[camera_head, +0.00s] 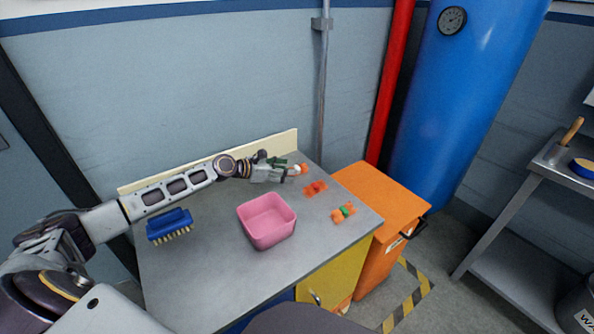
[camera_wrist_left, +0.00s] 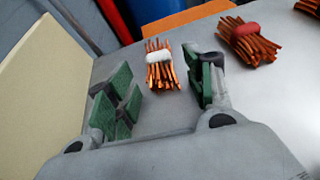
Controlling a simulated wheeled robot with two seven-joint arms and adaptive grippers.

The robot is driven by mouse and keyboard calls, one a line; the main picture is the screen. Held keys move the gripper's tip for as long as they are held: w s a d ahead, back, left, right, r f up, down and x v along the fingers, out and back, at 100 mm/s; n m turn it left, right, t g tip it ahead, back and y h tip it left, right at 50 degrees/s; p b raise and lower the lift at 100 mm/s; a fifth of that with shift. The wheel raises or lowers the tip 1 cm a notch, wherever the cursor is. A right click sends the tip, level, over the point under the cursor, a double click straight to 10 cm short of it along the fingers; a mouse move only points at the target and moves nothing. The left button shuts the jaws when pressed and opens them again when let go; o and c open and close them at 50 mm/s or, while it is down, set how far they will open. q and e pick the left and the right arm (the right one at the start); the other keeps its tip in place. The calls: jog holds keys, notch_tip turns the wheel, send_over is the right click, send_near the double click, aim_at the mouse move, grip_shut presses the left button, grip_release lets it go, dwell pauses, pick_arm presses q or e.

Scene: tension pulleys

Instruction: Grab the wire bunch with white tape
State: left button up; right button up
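The wire bunch with white tape (camera_wrist_left: 160,66) lies on the grey table, its copper wires banded by white tape. In the left wrist view it sits just ahead of and between my left gripper's fingers (camera_wrist_left: 160,95). The fingers have green pads and stand apart with nothing between them. In the head view my left gripper (camera_head: 283,165) reaches over the table's back, and the white-taped bunch (camera_head: 297,170) shows small at its tips. My right gripper does not show.
A wire bunch with red tape (camera_head: 315,188) and one with green tape (camera_head: 344,213) lie to the right. A pink bin (camera_head: 267,221) and a blue brush (camera_head: 170,225) stand on the table (camera_head: 195,283). A cream board (camera_head: 285,144) edges the back.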

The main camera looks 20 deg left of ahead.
pick_arm(q)
jog(key=c, duration=0.8)
jog(key=shift+r, duration=0.2)
jog(key=shift+r, duration=0.2)
jog(key=shift+r+p, duration=2)
jog(key=shift+r, duration=2.65)
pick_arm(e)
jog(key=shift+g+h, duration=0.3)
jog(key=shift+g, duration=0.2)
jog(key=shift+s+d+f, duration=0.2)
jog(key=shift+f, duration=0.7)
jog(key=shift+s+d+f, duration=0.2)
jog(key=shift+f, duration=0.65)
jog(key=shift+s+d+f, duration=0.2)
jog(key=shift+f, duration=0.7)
